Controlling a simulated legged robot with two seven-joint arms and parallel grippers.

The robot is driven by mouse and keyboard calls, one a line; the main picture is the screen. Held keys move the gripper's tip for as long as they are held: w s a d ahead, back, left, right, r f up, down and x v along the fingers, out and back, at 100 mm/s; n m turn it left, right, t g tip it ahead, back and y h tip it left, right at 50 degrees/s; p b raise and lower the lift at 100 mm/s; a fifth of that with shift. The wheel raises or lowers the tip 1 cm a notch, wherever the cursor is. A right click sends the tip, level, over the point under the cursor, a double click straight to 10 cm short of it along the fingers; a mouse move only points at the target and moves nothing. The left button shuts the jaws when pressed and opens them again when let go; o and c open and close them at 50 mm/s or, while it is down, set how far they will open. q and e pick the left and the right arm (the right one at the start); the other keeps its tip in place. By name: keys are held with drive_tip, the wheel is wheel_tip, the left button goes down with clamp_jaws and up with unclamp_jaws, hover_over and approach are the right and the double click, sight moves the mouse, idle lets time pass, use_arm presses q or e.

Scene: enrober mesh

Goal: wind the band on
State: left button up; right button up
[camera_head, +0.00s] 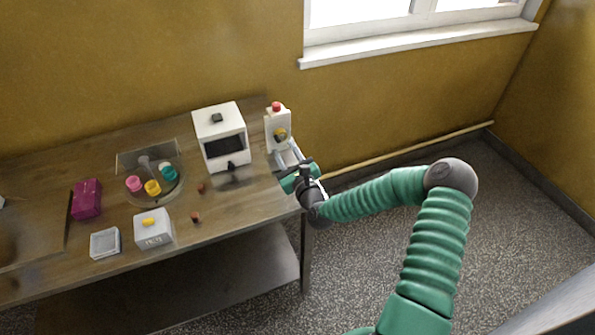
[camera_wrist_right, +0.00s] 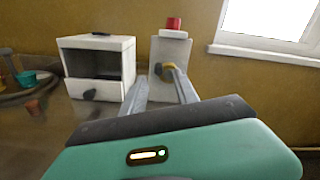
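A white upright unit (camera_head: 274,135) with a red button (camera_head: 276,106) on top stands at the table's right end. My right gripper (camera_head: 284,151) is in front of the unit, below the knob. In the wrist view its two grey fingers (camera_wrist_right: 156,76) are apart, the right tip close to the knob; contact cannot be told. No band can be made out. My left gripper is not in view.
A white box (camera_head: 210,125) with a dark opening stands left of the unit. A clear round tray (camera_head: 155,201) with coloured cups, a magenta box (camera_head: 86,199), a white block (camera_head: 153,236) and a clear dish (camera_head: 104,243) are farther left. Small brown pieces lie on the table (camera_head: 245,205).

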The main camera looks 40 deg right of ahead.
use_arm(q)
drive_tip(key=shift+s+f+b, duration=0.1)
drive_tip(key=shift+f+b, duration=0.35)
use_arm(e)
drive_tip(key=v, duration=1.3)
drive_tip(key=shift+s, duration=0.25)
drive_tip(key=shift+d, duration=0.1)
